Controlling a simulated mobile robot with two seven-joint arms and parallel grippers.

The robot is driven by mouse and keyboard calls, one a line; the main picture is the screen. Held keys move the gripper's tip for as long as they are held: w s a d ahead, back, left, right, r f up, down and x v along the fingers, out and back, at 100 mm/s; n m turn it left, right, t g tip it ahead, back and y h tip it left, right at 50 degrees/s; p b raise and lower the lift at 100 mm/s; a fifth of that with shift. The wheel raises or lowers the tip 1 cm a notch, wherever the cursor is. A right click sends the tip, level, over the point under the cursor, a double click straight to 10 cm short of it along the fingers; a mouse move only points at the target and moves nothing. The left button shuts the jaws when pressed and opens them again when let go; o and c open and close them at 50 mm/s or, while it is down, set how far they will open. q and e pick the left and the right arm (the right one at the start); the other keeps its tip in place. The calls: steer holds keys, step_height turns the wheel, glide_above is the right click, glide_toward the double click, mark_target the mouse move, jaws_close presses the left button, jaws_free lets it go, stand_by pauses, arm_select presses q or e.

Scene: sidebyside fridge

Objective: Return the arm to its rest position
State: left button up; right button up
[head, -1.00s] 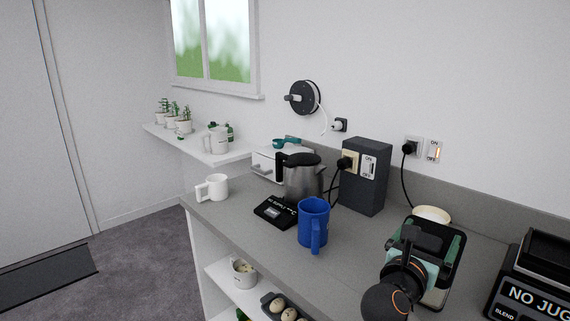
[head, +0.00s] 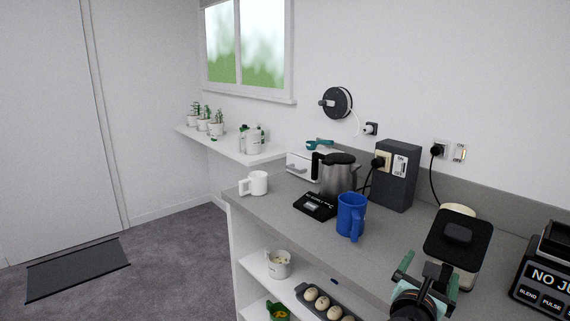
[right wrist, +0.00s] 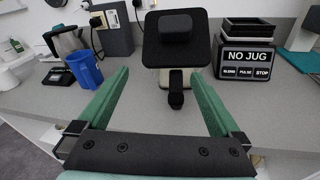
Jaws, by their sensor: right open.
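My right gripper (head: 428,274) is at the bottom right of the head view, in front of the black-lidded appliance on the counter. In the right wrist view its two green fingers (right wrist: 158,76) are spread wide, with nothing between them. The dark square lid of the appliance (right wrist: 176,45) shows beyond the fingertips, and it also shows in the head view (head: 459,240). Much of my right arm is outside the head view. My left gripper is not in view.
The grey counter (head: 290,212) holds a blue mug (head: 351,217), a white mug (head: 255,184), a kettle (head: 338,177), a scale (head: 315,206), a dark socket box (head: 397,178) and a blender base (head: 545,280). Eggs (head: 322,303) lie on a shelf below.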

steer(key=s+a+f+m+g+y, duration=0.1)
steer(key=s+a+f+m+y, duration=0.15)
steer(key=f, duration=0.55)
steer(key=s+a+f+m+g+y, duration=0.1)
steer(key=s+a+f+m+y, duration=0.15)
steer(key=f, duration=0.55)
steer(key=s+a+f+m+y, duration=0.2)
steer(key=s+f+m+y, duration=0.1)
steer(key=f, duration=0.5)
steer(key=s+a+f+m+g+y, duration=0.1)
steer(key=s+a+f+m+y, duration=0.1)
steer(key=s+f+m, duration=0.3)
steer(key=s+a+f+m+g+y, duration=0.1)
steer(key=s+a+f+m+y, duration=0.1)
steer(key=s+f+m, duration=0.4)
steer(key=s+m, duration=0.5)
steer(key=s, duration=0.2)
steer(key=shift+f+y, duration=0.2)
steer(key=shift+y, duration=0.1)
steer(key=shift+a, duration=0.1)
steer(key=shift+c, duration=0.2)
